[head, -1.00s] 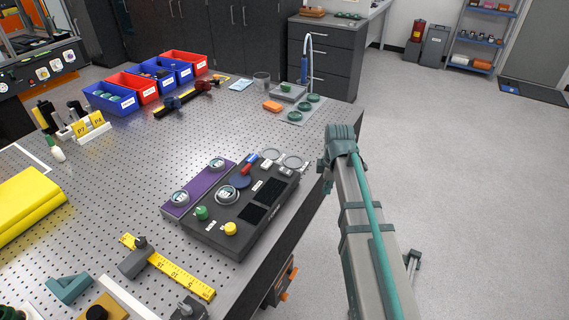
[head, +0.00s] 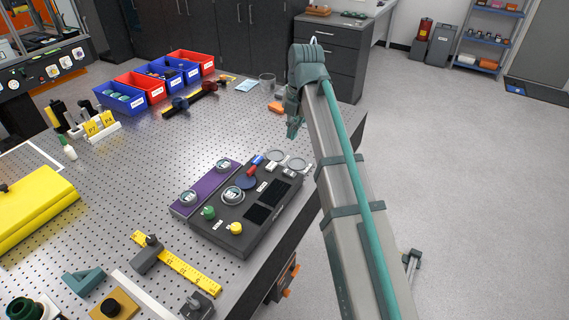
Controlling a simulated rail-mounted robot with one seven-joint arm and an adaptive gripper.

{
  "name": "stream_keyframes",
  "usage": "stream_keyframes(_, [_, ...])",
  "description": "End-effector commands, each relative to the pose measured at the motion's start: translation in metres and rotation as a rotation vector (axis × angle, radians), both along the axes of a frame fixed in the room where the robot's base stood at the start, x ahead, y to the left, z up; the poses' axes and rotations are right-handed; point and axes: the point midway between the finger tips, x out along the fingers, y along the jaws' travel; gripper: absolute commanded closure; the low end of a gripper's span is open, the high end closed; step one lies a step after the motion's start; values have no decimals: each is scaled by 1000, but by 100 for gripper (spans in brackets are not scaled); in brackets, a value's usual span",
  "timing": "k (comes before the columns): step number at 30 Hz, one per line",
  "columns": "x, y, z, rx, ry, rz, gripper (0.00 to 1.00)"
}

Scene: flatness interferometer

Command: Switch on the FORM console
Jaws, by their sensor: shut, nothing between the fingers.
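A dark grey console (head: 232,232) lies on the perforated table near its right edge. I take it for the FORM console, but its labels are too small to read. It carries a green knob (head: 208,212), a yellow knob (head: 236,228), a round dial (head: 233,195), a red lever (head: 252,170), a blue part (head: 258,159) and two dark panels. A purple strip with round dials (head: 205,190) lies along its left side. My gripper (head: 293,131) points down above the table, beyond the console's far end and apart from it. It looks shut and empty; my arm partly hides it.
Red and blue bins (head: 122,98) stand at the back left. A yellow ruler with a slider (head: 180,265) lies before the console. Yellow P7 and P4 tags (head: 97,126) stand at left. The table between bins and console is mostly clear.

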Motion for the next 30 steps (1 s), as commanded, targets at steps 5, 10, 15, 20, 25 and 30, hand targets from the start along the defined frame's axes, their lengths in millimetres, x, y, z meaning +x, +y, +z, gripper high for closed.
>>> stream_keyframes(5, [0, 0, -1, 0, 0, -2, 100])
stream_keyframes(10, [0, 0, -5, 0, 0, -3, 100])
stream_keyframes(15, [0, 2, -21, -1, 2, -4, 100])
stream_keyframes(20, [2, 5, -46, -1, 2, -4, 100])
stream_keyframes(25, [4, 8, -73, -1, 2, -4, 100])
stream_keyframes(30, [6, 11, -100, -1, 2, -4, 100])
